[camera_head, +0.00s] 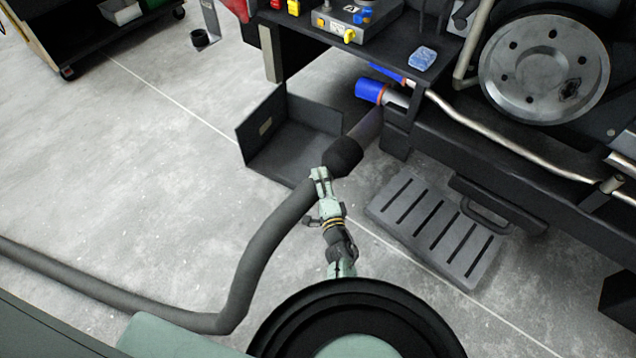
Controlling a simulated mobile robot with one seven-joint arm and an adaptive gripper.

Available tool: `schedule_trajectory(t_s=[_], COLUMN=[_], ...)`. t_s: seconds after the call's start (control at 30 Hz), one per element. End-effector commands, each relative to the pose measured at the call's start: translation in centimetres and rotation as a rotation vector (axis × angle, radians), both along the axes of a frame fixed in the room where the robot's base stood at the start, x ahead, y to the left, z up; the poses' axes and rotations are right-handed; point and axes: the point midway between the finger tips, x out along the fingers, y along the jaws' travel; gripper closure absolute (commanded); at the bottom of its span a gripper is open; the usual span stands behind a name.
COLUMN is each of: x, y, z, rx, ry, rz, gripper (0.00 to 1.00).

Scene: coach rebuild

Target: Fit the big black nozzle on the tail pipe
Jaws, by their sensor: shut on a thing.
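The big black nozzle (343,157) is on the end of a thick grey hose (262,245), tilted up and to the right. My gripper (319,181) is shut on the nozzle's rear end, where it meets the hose. A dull grey-purple pipe (366,127), which looks like the tail pipe, runs from under the vehicle's edge down to the nozzle's front. The two line up and overlap in the picture. I cannot tell whether the pipe is inside the nozzle or only behind it, as the nozzle's mouth is hidden.
A blue-ended pipe (370,91) sticks out just above. An open dark box (290,140) stands left of the nozzle. A slotted grey step (438,226) lies to the right, below the vehicle's dark frame (480,165).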

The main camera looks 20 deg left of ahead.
Motion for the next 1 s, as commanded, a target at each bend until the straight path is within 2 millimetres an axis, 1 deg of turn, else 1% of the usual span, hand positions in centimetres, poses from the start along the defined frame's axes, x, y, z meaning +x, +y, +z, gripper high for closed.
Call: schedule_trajectory(t_s=[0.03, 0.23, 0.77, 1.0], x=[0.3, 0.8, 0.9, 1.9], y=[0.1, 0.0, -0.1, -0.5], z=[0.6, 0.4, 0.4, 0.5], rx=[0.003, 0.004, 0.004, 0.003], ry=[-0.007, -0.005, -0.005, -0.007], rz=[0.002, 0.003, 0.003, -0.001], gripper=[0.88, 0.88, 0.88, 0.88])
